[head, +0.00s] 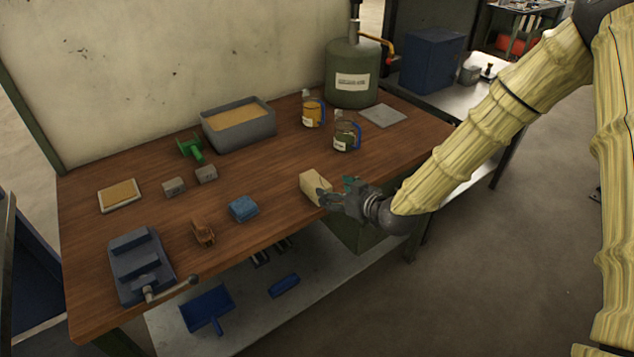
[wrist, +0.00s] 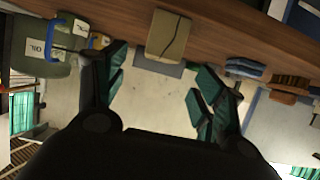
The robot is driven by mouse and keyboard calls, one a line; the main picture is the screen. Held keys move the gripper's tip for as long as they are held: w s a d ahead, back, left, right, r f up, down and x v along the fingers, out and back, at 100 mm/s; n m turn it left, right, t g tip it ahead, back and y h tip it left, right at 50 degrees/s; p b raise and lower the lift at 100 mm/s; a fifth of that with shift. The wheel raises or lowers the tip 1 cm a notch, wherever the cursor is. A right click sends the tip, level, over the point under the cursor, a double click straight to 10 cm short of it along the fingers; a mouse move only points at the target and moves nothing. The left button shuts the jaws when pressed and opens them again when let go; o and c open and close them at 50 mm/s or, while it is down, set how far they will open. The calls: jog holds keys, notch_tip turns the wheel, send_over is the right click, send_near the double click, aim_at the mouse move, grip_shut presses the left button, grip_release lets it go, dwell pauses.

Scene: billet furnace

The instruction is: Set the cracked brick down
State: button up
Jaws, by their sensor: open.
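The cracked brick (head: 312,187) is a pale cream block lying on the wooden bench near its front edge. In the wrist view the brick (wrist: 167,36) shows a dark crack line across its face. It appears beyond my spread fingers, not gripped. My gripper (head: 328,197) is right at the brick's right side in the head view and hides part of it. In the wrist view my gripper (wrist: 158,65) is open, with a gap between the two green-padded fingers. Whether a finger touches the brick cannot be told.
Behind stand a jar (head: 346,136), an amber jar (head: 313,112), a sand-filled grey bin (head: 272,130) and a green tank (head: 352,75). A vise (head: 138,266) sits front left. Bench behind the brick is clear.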

aim_at(321, 185)
jog(key=p+x, duration=0.1)
jog(key=x, duration=0.4)
jog(key=shift+w, duration=0.15)
jog(key=shift+w+a+f+p, duration=0.2)
jog(key=shift+w+a+p, duration=0.25)
jog(key=shift+p, duration=0.25)
jog(key=shift+f+p+x, duration=0.2)
jog(key=shift+p+x, duration=0.8)
jog(key=shift+x, duration=1.05)
jog(key=shift+d, duration=0.1)
jog(key=shift+c, duration=0.2)
jog(key=c, duration=1.4)
jog(key=shift+r, duration=0.1)
